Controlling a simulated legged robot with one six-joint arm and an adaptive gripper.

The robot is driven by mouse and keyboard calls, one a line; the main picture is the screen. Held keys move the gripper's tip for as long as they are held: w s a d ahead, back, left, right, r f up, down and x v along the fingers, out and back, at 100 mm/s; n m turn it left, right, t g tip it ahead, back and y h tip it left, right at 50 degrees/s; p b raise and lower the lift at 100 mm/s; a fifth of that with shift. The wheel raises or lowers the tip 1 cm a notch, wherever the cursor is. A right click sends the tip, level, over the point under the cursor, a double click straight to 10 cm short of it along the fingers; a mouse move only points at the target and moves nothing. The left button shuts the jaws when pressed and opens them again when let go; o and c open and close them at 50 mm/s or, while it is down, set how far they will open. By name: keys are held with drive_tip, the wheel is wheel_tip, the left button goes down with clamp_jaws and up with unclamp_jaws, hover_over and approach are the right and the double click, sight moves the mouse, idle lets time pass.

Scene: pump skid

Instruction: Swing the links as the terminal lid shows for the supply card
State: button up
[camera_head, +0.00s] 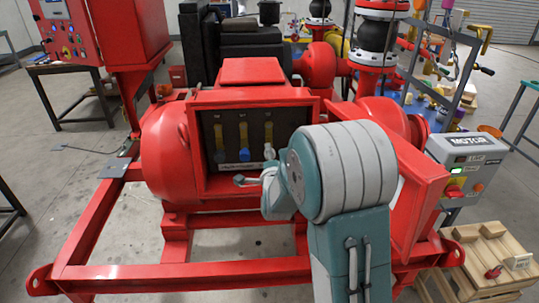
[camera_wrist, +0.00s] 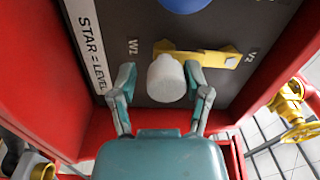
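An open red terminal box (camera_head: 256,98) on the motor holds a dark panel with three upright brass links in the head view: left (camera_head: 219,136), middle (camera_head: 243,134) and right (camera_head: 268,133). The middle link has a blue knob (camera_head: 245,155), which also shows in the wrist view (camera_wrist: 182,3). The right link has a white knob (camera_head: 269,153). In the wrist view, my gripper (camera_wrist: 160,76) is open with its fingers on either side of the white knob (camera_wrist: 166,80); a gap shows at the left finger. A label strip (camera_wrist: 88,40) reads "STAR = LEVEL". I cannot make out a supply card.
The red box walls close in around my gripper in the wrist view. A grey MOTOR box (camera_head: 468,165) with a lit green display stands at the right, above wooden pallets (camera_head: 490,262). A yellow valve wheel (camera_wrist: 291,104) shows at the wrist view's right.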

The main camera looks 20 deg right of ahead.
drive_tip(key=shift+r, duration=0.1)
idle(0.3)
drive_tip(key=shift+s+a, duration=0.1)
drive_tip(key=shift+s, duration=0.3)
drive_tip(key=v, duration=1.1)
drive_tip(key=shift+f, duration=0.2)
